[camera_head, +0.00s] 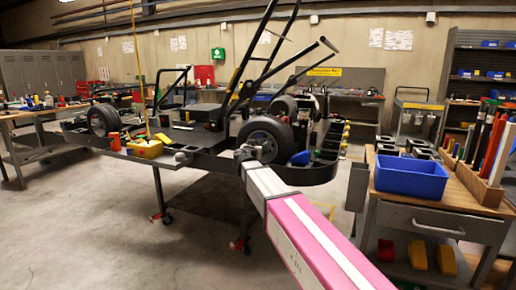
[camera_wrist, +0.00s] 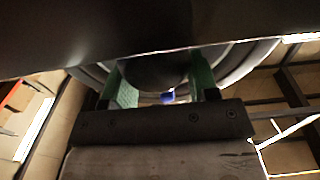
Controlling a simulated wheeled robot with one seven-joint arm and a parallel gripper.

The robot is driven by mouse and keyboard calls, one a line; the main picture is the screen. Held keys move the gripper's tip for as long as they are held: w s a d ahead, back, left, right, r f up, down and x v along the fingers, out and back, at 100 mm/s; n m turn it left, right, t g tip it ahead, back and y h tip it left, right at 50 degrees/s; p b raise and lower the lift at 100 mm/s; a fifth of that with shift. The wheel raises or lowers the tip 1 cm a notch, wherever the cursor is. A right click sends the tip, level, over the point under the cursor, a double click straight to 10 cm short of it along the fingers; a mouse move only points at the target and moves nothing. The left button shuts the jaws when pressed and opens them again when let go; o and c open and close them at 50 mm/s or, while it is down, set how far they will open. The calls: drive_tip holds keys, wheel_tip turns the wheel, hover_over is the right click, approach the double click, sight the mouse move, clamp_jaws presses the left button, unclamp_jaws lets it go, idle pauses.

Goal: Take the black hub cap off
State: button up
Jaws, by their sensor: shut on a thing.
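The kart's near wheel (camera_head: 283,131) is a black tyre with a grey rim, on the kart on its stand. My gripper (camera_head: 247,157) is at this wheel's hub, at the end of my pink and white arm. In the wrist view, the two green fingers of my gripper (camera_wrist: 162,82) are on either side of the dark, round black hub cap (camera_wrist: 160,72) and shut on it. The curved tyre (camera_wrist: 258,62) shows behind. A large dark shape hides the upper part of that view. I cannot tell whether the cap still touches the wheel.
A blue bin (camera_head: 410,178) stands on the workbench at the right, beside upright tools. A dark curved bumper (camera_head: 312,174) lies right of the wheel. The floor at the front left is clear.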

drive_tip(key=shift+v, duration=2.95)
drive_tip(key=shift+s, duration=0.15)
